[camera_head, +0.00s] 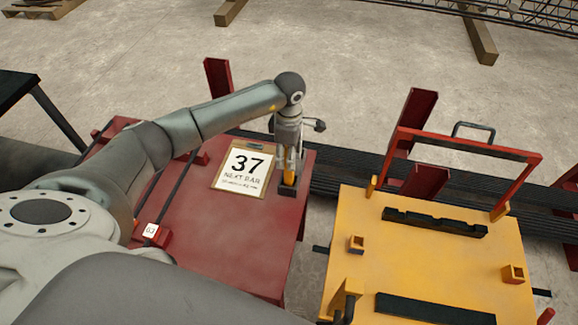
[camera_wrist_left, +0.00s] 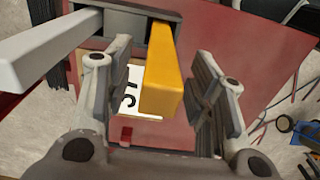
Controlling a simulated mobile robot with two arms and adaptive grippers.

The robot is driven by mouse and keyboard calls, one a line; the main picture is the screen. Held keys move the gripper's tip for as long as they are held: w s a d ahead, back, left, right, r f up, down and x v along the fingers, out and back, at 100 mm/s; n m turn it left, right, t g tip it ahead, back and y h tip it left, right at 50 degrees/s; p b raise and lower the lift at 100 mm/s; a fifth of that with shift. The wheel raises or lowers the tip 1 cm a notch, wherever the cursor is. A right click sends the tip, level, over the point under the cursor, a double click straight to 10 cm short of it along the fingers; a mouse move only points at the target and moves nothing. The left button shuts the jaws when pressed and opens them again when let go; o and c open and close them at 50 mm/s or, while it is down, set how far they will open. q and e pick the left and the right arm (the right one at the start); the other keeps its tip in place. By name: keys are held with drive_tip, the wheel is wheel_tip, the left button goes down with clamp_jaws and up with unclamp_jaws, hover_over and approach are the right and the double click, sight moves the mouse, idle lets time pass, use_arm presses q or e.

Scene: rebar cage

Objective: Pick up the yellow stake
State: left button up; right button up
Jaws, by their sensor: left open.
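The yellow stake (camera_head: 289,178) stands in a dark holder block (camera_head: 292,193) at the right side of the red table. In the left wrist view the stake (camera_wrist_left: 161,75) rises toward the camera out of the dark holder (camera_wrist_left: 122,22). My left gripper (camera_head: 288,160) is over the holder, pointing down. In the wrist view its two fingers (camera_wrist_left: 160,70) are apart, one on each side of the stake, with gaps visible on both sides. A grey bar (camera_wrist_left: 45,38) also comes out of the holder. My right gripper is not in view.
Dark bars (camera_head: 345,165) run behind.

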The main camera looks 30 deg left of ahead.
use_arm(q)
drive_tip(key=shift+f, duration=1.2)
clamp_jaws()
drive_tip(key=shift+r, duration=0.1)
